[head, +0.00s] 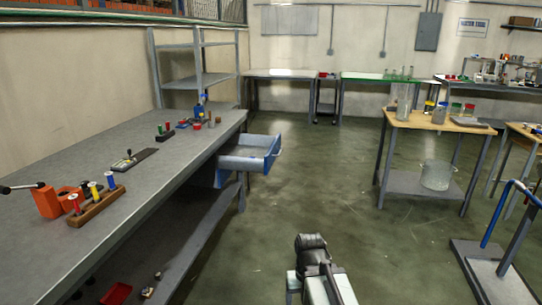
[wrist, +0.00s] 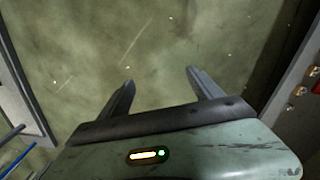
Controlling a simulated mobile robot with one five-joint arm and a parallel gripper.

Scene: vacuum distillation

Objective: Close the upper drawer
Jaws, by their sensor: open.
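The upper drawer (head: 252,156) is blue and grey, and it stands pulled out from under the long grey workbench (head: 135,160), left of centre in the head view. Its inside looks empty, and its blue front panel (head: 272,154) faces right into the aisle. My gripper (wrist: 159,80) is open and empty over the bare floor in the wrist view, with its two fingers apart. My arm shows at the bottom centre of the head view, well short of the drawer and apart from it. The drawer is not recognisable in the wrist view.
The greenish floor (head: 300,200) is clear between the workbench and a wooden-topped table (head: 445,123) at the right. A metal cart with a blue handle (head: 497,215) stands at the lower right. The workbench's lower shelf (head: 205,235) runs along the left. Grey edges flank the wrist view.

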